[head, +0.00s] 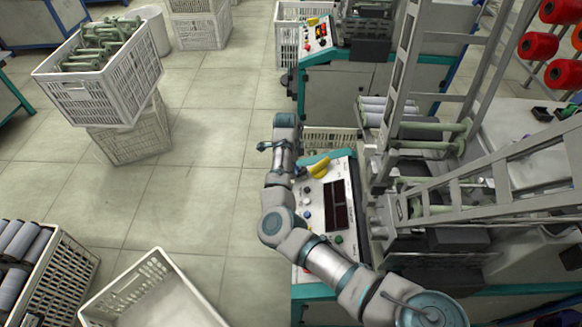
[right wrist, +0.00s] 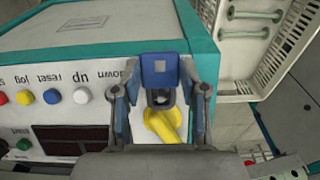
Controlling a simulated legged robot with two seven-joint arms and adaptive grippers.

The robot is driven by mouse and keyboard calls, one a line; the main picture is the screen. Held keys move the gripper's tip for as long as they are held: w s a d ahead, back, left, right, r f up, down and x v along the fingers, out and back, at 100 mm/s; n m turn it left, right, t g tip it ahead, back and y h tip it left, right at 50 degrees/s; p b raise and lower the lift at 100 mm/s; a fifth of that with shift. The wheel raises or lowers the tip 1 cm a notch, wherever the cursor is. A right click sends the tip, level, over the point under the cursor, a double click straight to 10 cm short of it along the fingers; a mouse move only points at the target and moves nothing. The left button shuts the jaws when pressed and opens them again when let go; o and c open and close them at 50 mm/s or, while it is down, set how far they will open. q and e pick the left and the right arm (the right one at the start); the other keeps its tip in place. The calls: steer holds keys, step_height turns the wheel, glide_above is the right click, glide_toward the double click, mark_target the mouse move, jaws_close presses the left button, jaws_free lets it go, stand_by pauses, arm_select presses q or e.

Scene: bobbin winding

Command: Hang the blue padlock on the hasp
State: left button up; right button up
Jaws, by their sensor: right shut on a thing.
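The blue padlock (right wrist: 160,70) shows in the right wrist view as a blue block with a pale square mark. My right gripper (right wrist: 160,80) is shut on it, one finger on each side. A grey part, seemingly its shackle, lies just below the body. A yellow part (right wrist: 165,124), which may be the hasp, sits behind the shackle; I cannot tell if they touch. In the head view the yellow part (head: 319,167) is at the panel's upper left, and my right gripper (head: 301,172) is close beside it, mostly hidden by my arm. The padlock cannot be made out there. My left gripper is out of view.
The control panel (head: 317,200) has several buttons and a dark display. A light crate (right wrist: 239,77) with green bobbins is near the gripper. Metal ladder-like frames (head: 400,80) rise at the right. Crates (head: 120,90) stand at the left; open floor (head: 190,200) lies between.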

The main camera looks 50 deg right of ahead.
steer(key=shift+w+a+f, duration=0.25)
steer(key=shift+w+a, duration=0.05)
stand_by(0.9)
steer(key=o, duration=1.4)
steer(key=shift+c, duration=0.2)
step_height(320, 180, up, 12)
steer(key=shift+w+a+f, duration=0.15)
steer(key=shift+w+a, duration=0.1)
steer(key=shift+w, duration=0.2)
